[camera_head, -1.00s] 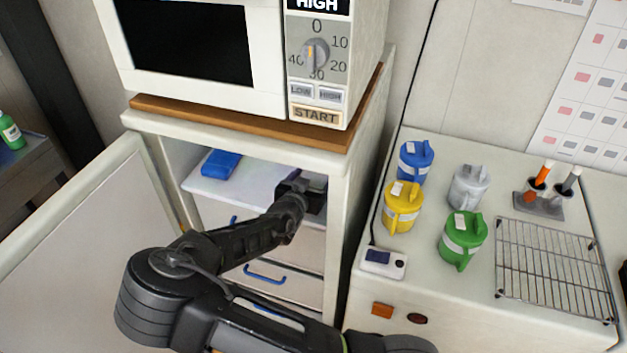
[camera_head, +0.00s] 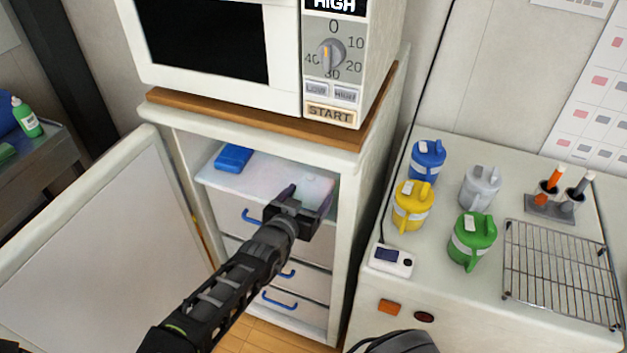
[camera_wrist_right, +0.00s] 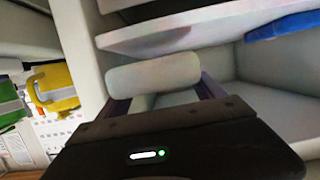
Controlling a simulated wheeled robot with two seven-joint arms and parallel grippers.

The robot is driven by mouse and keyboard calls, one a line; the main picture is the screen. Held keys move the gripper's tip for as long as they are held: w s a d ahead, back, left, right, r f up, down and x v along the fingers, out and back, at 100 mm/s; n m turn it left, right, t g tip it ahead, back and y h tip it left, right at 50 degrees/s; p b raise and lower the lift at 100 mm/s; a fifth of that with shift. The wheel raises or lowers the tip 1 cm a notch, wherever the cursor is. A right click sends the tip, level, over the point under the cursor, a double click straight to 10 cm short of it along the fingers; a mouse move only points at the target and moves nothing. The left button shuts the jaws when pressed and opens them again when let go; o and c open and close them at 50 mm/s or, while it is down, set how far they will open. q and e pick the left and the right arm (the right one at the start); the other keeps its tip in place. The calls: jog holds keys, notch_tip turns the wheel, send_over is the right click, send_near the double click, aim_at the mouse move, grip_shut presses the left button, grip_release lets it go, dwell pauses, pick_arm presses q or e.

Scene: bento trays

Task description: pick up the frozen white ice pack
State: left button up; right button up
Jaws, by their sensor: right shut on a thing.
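The white ice pack (camera_wrist_right: 153,72) is a pale rounded block between the fingers of my right gripper in the right wrist view. In the head view the ice pack (camera_head: 317,189) shows as a pale block at the tips of my right gripper (camera_head: 309,197), in front of the open freezer's top shelf. The gripper is shut on it. A blue pack (camera_head: 233,158) lies at the left of the shelf (camera_head: 262,181), and part of it shows in the right wrist view (camera_wrist_right: 284,25). My left gripper is in neither view.
The freezer door (camera_head: 105,240) stands open at the left. A microwave (camera_head: 215,89) sits on a wooden board on top. On the right counter are several coloured lidded jugs, a wire rack (camera_head: 562,271) and a small device (camera_head: 391,260).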

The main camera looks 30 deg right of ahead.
jog(key=s+a, duration=0.3)
jog(key=a, duration=0.2)
jog(key=shift+s, duration=0.3)
dwell(0.6)
